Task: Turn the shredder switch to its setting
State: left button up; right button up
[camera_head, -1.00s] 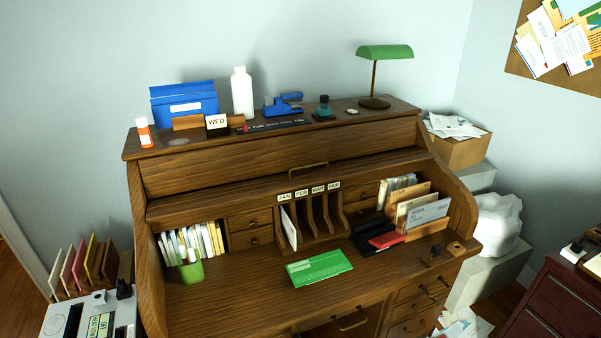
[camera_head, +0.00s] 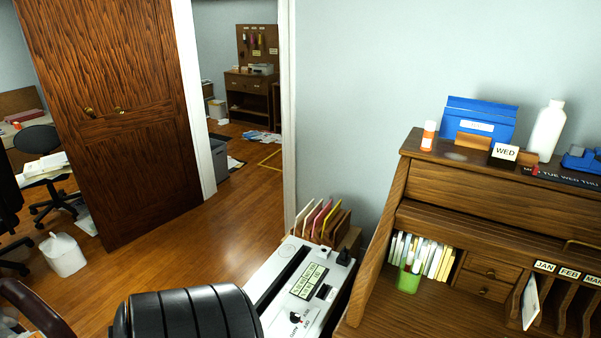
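The white-grey shredder (camera_head: 268,308) stands at the bottom centre, left of the wooden desk. Its top has a long dark slot (camera_head: 280,275) and a pale green label panel (camera_head: 307,280) with dark print too small to read surely. Another black part (camera_head: 344,258) stands at the far right corner of the top. The shredder's lower part is cut off or hidden. Neither of my grippers is in view.
The roll-top desk (camera_head: 480,208) fills the right side. Upright coloured folders (camera_head: 322,219) stand behind the shredder. A black ribbed rounded shape (camera_head: 190,315) covers the floor at its left. Open wood floor (camera_head: 190,240) leads to a doorway; a brown door (camera_head: 115,120) stands open.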

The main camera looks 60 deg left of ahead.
aim_at(295, 318)
jog(key=u, duration=1.9)
